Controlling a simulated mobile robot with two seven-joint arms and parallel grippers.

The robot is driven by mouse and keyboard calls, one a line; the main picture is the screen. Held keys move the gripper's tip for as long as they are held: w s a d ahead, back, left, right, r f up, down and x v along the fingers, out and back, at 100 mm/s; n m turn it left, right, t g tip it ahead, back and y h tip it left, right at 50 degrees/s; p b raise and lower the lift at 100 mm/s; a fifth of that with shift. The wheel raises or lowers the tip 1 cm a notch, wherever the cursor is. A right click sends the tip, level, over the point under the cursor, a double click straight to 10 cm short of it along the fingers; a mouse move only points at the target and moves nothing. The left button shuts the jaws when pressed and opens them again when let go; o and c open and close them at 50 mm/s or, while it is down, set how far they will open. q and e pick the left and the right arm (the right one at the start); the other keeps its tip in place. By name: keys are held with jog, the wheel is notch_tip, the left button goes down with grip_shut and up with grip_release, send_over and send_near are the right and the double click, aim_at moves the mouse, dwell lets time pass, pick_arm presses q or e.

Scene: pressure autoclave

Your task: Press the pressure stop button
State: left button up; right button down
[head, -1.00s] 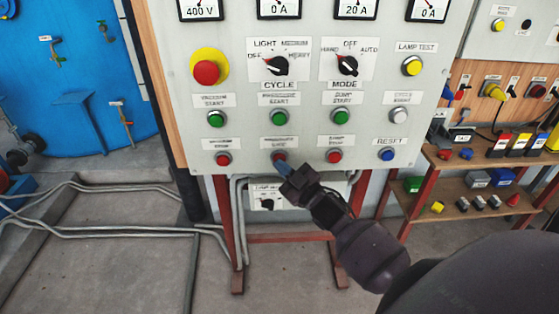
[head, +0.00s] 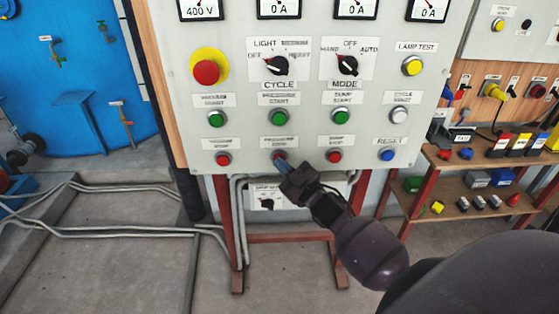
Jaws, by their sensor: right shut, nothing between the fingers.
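The pressure stop button (head: 278,155) is a small red button in the bottom row of the grey control panel (head: 245,120), under the green pressure start button (head: 279,118). The label above the button is blurred but legible in part. My left gripper is not in view.
Red buttons for vacuum stop (head: 223,159) and pump stop (head: 334,156) flank it, with a blue reset button (head: 387,155) further right. A large red emergency button (head: 206,72) is at upper left.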

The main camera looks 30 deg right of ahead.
jog(key=shift+w+d, duration=0.1)
jog(key=shift+w, duration=0.05)
dwell(0.6)
jog(key=shift+s+a+p, duration=0.45)
jog(key=shift+s+a, duration=0.05)
jog(key=shift+s, duration=0.25)
jog(key=shift+s+a+p, duration=0.3)
jog(key=shift+s+a, duration=0.15)
jog(key=shift+s, duration=0.25)
jog(key=shift+s+a+p, duration=0.35)
jog(key=shift+s+a, duration=0.05)
jog(key=shift+s, duration=0.35)
jog(key=shift+s+a+p, duration=0.3)
jog(key=shift+s+a, duration=0.15)
jog(key=shift+s, duration=0.25)
